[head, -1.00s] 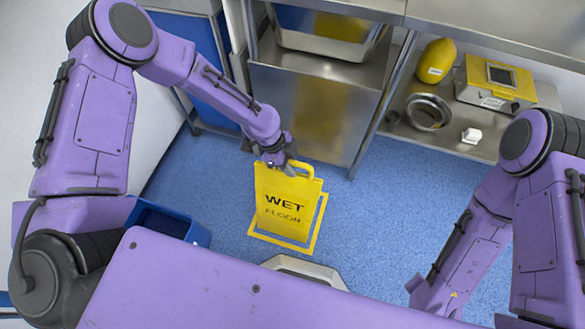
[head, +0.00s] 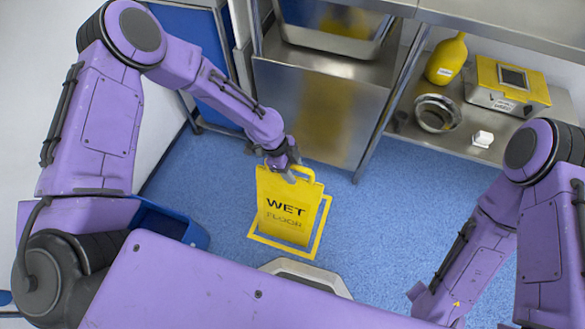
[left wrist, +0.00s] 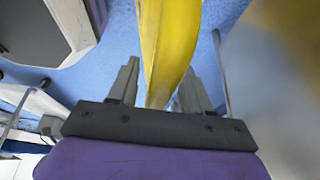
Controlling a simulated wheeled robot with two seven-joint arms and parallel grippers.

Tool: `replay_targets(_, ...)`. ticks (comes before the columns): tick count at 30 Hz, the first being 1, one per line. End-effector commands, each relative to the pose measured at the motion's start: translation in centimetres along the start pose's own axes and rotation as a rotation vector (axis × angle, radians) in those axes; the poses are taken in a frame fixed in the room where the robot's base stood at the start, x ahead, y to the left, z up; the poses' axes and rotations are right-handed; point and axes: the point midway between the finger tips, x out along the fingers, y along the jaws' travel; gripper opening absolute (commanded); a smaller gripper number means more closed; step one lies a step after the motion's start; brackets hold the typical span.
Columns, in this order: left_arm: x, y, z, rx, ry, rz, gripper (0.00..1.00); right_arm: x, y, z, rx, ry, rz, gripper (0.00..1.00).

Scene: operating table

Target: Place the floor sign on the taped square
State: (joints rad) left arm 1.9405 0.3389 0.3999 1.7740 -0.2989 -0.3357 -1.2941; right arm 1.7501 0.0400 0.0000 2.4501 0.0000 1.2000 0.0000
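The yellow floor sign (head: 286,208), marked WET FLOOR, stands upright within the yellow taped square (head: 318,232) on the blue floor. Tape shows along its right and front sides; the sign hides the rest. My left gripper (head: 287,171) is at the sign's top, by the handle. In the left wrist view the sign (left wrist: 168,45) lies between the two fingers (left wrist: 160,92), with gaps showing on both sides, so the gripper looks open around it. My right arm is at the right of the head view, and its gripper is out of sight.
A steel cabinet (head: 312,110) stands just behind the sign. A steel shelf at the upper right holds a yellow bottle (head: 446,59), a metal bowl (head: 436,113) and a yellow-topped device (head: 508,84). A blue bin (head: 168,222) is at left. Floor right of the square is clear.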

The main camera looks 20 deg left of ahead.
Motion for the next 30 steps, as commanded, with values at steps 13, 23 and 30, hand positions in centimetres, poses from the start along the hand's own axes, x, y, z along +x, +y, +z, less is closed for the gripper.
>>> replay_targets(13,-8.6,-0.1,-0.2,0.0,0.001,-0.004,0.49,-2.1,0.2,-0.9,0.0,0.0,0.0,0.43)
replay_targets(23,-12.2,0.0,-0.1,-0.001,0.0,0.0,0.49,-2.7,0.2,-1.1,0.0,0.0,0.0,0.43)
replay_targets(30,-12.2,0.0,-0.1,-0.003,0.0,0.0,0.49,-2.7,0.2,-1.1,0.0,0.0,0.0,0.43)
